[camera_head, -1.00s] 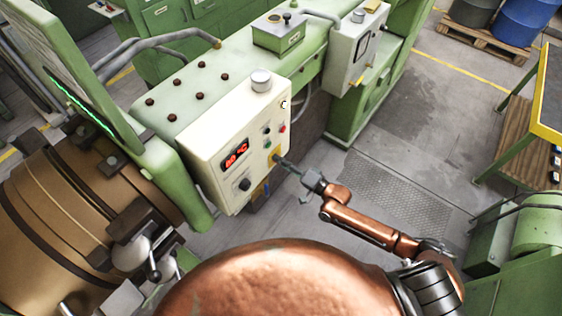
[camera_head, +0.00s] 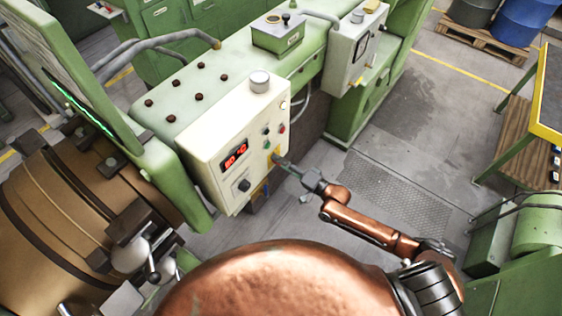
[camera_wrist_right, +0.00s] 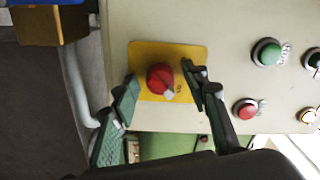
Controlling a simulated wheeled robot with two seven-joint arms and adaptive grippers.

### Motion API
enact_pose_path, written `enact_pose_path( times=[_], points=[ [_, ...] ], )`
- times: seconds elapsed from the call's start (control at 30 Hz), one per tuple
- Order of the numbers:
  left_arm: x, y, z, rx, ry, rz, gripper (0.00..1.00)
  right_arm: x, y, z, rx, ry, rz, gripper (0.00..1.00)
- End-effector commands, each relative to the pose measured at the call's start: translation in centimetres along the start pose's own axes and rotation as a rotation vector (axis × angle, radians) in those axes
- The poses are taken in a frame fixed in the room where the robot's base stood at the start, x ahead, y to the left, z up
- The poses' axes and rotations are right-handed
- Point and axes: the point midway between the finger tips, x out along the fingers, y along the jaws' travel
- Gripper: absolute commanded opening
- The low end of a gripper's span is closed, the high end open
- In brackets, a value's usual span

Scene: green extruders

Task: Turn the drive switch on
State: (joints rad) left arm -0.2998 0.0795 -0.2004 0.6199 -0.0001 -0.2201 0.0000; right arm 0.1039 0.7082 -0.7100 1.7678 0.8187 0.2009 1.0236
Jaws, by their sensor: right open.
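The drive switch is a red rotary knob with a pale tip (camera_wrist_right: 160,78) on a yellow plate (camera_wrist_right: 195,55), seen in the right wrist view. The plate is on the front of a cream control panel (camera_head: 215,145) in the head view. My right gripper (camera_wrist_right: 160,92) is open, with one finger on each side of the red knob; I cannot tell whether either finger touches it. In the head view my right gripper (camera_head: 287,166) reaches the panel's lower right side and hides the knob. My left gripper is not in view.
Green (camera_wrist_right: 267,52) and red (camera_wrist_right: 246,109) buttons sit right of the yellow plate in the wrist view. The panel has a red digital display (camera_head: 235,155) and a black knob (camera_head: 243,185). Open floor (camera_head: 375,200) lies to the right.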

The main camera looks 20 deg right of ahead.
Motion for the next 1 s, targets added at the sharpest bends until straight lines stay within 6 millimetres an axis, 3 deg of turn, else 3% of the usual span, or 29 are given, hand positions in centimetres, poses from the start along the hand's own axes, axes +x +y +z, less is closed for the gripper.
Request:
enact_pose_path(
  times=[0.27, 0.7, 1.0],
  points=[
    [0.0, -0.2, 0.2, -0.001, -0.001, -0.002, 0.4, -1.0, 0.1, 0.0, -0.001, -0.001, 0.002, 0.42],
    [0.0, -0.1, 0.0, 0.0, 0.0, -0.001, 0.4, -9.5, 0.1, 0.0, -0.001, -0.001, 0.004, 0.42],
    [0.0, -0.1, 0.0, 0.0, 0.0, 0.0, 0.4, -12.0, 0.0, 0.0, 0.0, 0.0, 0.001, 0.42]
  ],
)
